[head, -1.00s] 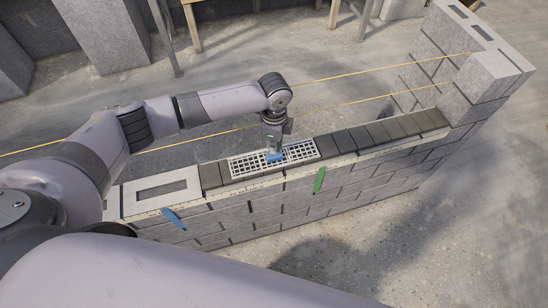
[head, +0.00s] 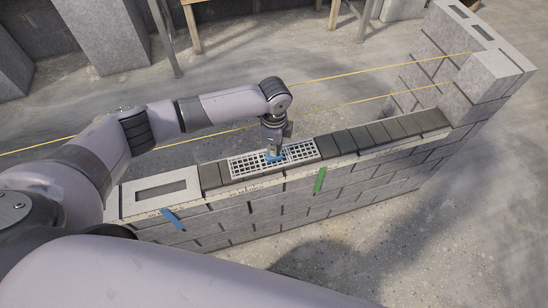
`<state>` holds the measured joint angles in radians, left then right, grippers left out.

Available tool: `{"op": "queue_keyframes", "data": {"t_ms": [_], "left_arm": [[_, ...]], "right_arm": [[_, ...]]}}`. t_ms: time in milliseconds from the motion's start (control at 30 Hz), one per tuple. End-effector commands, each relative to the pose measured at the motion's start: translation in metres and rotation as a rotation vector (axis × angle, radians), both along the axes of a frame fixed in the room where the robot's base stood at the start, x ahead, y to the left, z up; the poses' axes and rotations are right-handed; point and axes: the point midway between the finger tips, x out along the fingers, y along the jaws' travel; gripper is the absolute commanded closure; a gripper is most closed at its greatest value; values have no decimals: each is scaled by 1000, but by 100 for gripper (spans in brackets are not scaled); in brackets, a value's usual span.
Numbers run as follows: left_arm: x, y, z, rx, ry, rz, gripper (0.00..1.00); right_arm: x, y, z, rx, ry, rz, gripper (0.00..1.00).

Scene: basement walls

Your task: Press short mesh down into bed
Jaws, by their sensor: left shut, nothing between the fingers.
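The short mesh (head: 246,165) is a pale grid lying flat on the dark mortar bed (head: 375,133) along the top of the block wall. My left gripper (head: 274,157) points straight down at the middle of the mesh, shut and empty. Its blue fingertips are at the mesh surface; I cannot tell if they touch it. The gripper hides a small part of the mesh. My right gripper is not in view.
An open-cored block (head: 162,189) sits at the wall's left end. A taller block stack (head: 470,75) rises at the right end. Yellow string lines (head: 370,73) run behind the wall. Blue tape (head: 172,218) and green tape (head: 320,180) mark the near face.

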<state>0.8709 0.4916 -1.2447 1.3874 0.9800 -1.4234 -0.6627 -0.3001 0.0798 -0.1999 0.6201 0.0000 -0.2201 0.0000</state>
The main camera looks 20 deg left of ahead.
Motion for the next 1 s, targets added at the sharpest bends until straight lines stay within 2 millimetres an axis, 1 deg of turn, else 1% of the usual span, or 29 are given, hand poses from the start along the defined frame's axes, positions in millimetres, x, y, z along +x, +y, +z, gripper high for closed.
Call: {"op": "queue_keyframes", "data": {"t_ms": [1000], "left_arm": [[-5,1,-12,3,10,-1,100]], "right_arm": [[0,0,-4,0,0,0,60]]}}
